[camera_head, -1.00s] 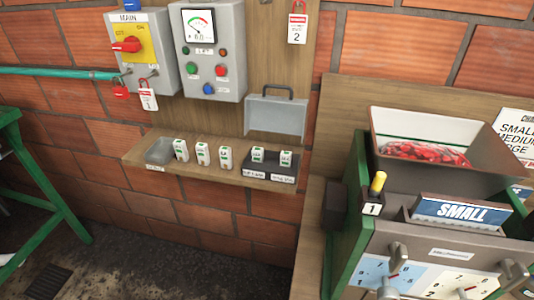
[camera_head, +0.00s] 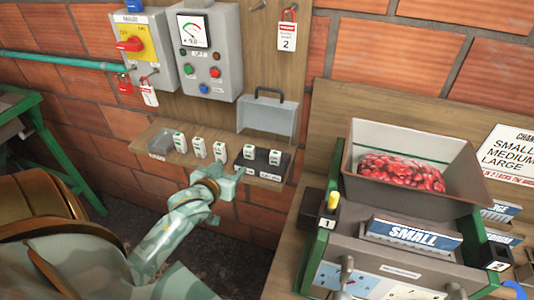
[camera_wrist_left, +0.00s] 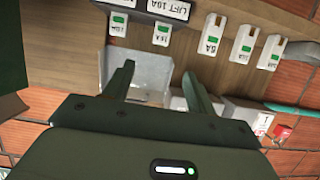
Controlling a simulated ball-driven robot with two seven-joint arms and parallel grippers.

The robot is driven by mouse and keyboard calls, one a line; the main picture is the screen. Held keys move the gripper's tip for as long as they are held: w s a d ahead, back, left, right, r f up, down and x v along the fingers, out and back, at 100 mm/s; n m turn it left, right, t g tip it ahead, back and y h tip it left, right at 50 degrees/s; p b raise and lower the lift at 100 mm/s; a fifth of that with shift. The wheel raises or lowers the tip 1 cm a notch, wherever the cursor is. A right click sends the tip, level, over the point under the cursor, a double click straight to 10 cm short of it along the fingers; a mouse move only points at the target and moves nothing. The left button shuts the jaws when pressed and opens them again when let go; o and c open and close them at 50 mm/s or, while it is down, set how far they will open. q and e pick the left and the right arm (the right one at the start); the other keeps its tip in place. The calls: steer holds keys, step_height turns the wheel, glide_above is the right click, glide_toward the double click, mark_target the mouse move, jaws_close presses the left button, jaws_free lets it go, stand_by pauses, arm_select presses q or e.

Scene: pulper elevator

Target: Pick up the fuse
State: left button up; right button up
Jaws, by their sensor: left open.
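Several small white fuses with green marks stand in a row on a wooden wall shelf (camera_head: 168,157). Three stand loose, such as the middle fuse (camera_head: 199,147), and two sit in a dark holder (camera_head: 262,171) at the shelf's right end. My left gripper (camera_head: 222,182) is just in front of and below the shelf in the head view. In the left wrist view its two fingers (camera_wrist_left: 158,86) are apart with no fuse between them. The fuses, such as one labelled 5A (camera_wrist_left: 211,36), show beyond the fingertips. My right gripper is not in view.
A grey panel with a handle (camera_head: 268,117) is on the board above the shelf. The main switch box (camera_head: 143,50) and meter box (camera_head: 207,60) are above. A hopper of red cherries (camera_head: 352,190) stands right.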

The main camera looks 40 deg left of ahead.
mark_target(248, 151)
arm_select(q)
steer(key=b+x, duration=0.1)
steer(key=x, duration=0.9)
steer(key=shift+w+a+f+b, duration=0.15)
steer(key=shift+w+f+b, duration=0.15)
steer(key=shift+b, duration=0.05)
steer(key=b+x, duration=0.1)
steer(key=x, duration=0.4)
steer(key=shift+w, duration=0.35)
steer(key=shift+s, duration=0.1)
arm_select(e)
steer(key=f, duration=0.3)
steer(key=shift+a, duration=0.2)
arm_select(q)
steer(key=c, duration=1.1)
